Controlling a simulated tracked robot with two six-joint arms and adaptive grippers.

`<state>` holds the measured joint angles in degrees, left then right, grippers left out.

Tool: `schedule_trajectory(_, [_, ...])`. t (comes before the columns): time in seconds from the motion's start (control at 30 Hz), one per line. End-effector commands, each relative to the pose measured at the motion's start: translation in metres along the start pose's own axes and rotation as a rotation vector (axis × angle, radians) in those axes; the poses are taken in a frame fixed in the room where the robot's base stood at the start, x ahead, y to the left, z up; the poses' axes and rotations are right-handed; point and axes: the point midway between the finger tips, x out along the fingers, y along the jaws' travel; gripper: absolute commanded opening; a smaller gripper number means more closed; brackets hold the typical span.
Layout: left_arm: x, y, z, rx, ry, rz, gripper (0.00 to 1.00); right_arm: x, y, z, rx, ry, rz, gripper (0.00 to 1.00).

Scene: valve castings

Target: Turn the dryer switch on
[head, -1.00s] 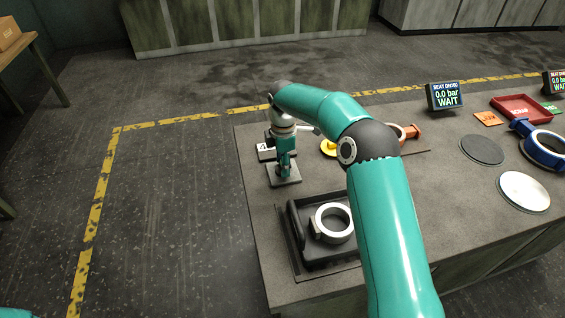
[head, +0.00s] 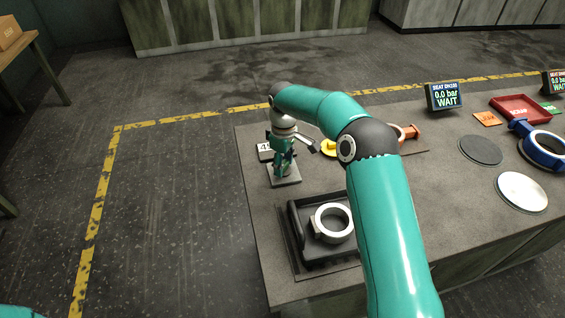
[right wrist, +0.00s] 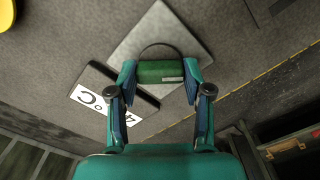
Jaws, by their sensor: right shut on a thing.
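A dark green block with a small grey label (right wrist: 150,71), which looks like the dryer switch, sits on a square grey plate (right wrist: 137,40). The plate also shows in the head view (head: 291,182) at the table's far left corner. My right gripper (right wrist: 159,80) is shut on the block, one finger on each side. In the head view my right gripper (head: 283,166) points down over the plate and mostly hides the block. A dark sign with a white number face (right wrist: 105,100) lies beside the plate, and it shows partly in the head view (head: 266,150). My left gripper is out of view.
A black tray (head: 297,232) holding a pale ring casting (head: 318,226) lies nearer on the table. A yellow part (head: 328,147) and an orange casting (head: 409,132) are partly behind my arm.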

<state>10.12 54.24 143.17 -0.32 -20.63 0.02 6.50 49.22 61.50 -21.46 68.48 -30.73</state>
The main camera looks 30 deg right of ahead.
Motion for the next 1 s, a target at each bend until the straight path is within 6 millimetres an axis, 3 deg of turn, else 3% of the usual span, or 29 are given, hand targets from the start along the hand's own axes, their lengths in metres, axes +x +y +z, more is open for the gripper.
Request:
schedule_trajectory(0.6, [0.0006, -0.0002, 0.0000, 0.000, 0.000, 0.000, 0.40, -0.0029, 0.0025, -0.0017, 0.572, 0.012, 0.006, 0.15])
schedule_trajectory(1.0, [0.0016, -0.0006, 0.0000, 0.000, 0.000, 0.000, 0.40, -0.0033, 0.0026, -0.0017, 0.793, 0.014, 0.005, 0.15])
